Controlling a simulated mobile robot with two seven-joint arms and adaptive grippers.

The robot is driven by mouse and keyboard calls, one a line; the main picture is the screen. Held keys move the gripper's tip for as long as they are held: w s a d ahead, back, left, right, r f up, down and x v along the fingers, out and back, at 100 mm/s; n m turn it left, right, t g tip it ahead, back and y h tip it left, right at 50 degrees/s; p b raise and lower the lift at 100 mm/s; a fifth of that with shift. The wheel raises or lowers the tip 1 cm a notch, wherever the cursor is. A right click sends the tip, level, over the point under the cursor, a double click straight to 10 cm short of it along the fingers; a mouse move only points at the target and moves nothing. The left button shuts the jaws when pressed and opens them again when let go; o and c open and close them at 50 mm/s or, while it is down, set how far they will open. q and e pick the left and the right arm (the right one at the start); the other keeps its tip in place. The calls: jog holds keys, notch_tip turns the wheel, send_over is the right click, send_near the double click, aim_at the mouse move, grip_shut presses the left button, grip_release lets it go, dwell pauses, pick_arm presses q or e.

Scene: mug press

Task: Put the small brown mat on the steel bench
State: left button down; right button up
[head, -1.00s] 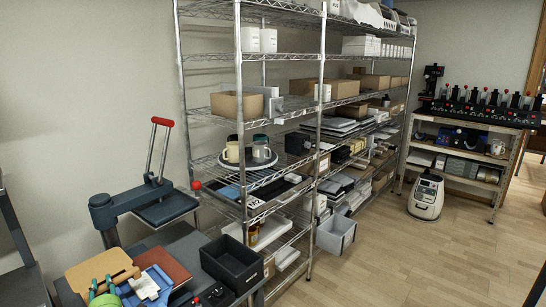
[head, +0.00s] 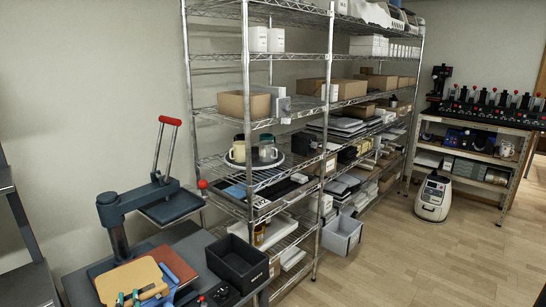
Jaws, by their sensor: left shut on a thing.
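The small brown mat (head: 128,278), light tan with rounded corners, shows at the bottom left of the head view. My left gripper (head: 151,291), with tan, teal and blue parts, appears shut on its near right edge. The lower part of the gripper is cut off by the frame. The mat overlaps a larger reddish-brown sheet (head: 181,262) on the steel bench (head: 200,240), a grey top. I cannot tell whether the mat touches the sheet or is held above it. My right gripper is not in view.
A dark press (head: 150,205) with a red-tipped lever stands behind the mat. A black open box (head: 238,265) sits to the right on the bench. A tall wire shelf (head: 250,112) rises beyond. A narrow strip of bench before the press is bare.

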pick_arm(q)
jog(key=s+d+r+m+t+h+b, duration=0.1)
jog(key=s+d+r+h, duration=0.3)
jog(key=s+d, duration=0.7)
jog(key=s+d+r+m+t+h+b, duration=0.1)
jog(key=s+d+r+m+h, duration=0.3)
jog(key=s+d+r, duration=0.3)
jog(key=shift+s+d+m, duration=0.3)
jog(key=shift+s+d, duration=2.15)
jog(key=shift+d, duration=0.4)
